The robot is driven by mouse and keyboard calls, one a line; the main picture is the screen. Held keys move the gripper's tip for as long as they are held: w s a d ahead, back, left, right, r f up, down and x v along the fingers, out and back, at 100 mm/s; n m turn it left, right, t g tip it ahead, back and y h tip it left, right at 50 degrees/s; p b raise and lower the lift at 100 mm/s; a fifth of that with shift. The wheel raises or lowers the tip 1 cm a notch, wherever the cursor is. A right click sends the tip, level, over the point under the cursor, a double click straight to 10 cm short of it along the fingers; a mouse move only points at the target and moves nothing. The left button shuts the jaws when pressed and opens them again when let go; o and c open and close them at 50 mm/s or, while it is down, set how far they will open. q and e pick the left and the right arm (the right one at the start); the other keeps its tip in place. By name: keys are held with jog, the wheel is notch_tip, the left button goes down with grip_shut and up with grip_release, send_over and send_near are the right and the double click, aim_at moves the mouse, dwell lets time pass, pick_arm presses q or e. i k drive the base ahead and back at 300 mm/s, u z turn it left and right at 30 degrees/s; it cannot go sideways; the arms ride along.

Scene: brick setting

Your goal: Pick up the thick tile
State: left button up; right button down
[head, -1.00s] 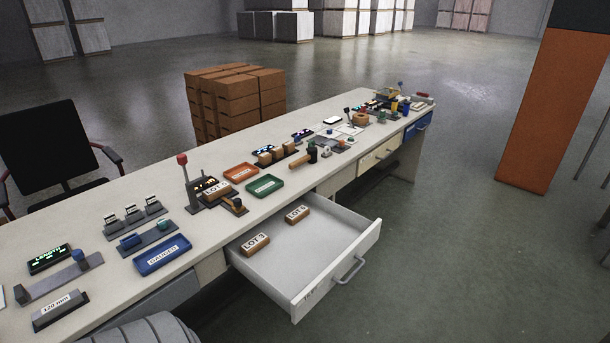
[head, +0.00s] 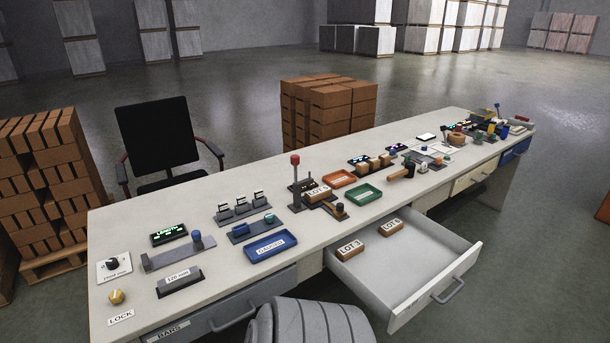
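No tile is marked as thick, and I cannot tell which piece it is. A brown block labelled LOT 3 (head: 351,249) and a similar one labelled LOT 6 (head: 391,227) lie apart in the open white drawer (head: 421,272). Another labelled brown block (head: 318,192) sits on a dark fixture beside the red-knobbed lever stand (head: 296,182) on the bench. Several small brown blocks (head: 375,163) stand in a row further along. Neither of my grippers is in view.
The long bench (head: 200,290) carries a blue tray (head: 270,247), an orange tray (head: 338,178), a green tray (head: 363,195), gauges and a yellow knob (head: 116,297). The drawer juts out in front. A black chair (head: 158,135) and brick stacks (head: 328,110) stand behind.

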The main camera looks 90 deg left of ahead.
aim_at(315, 196)
jog(key=k, duration=0.95)
jog(key=u, duration=0.3)
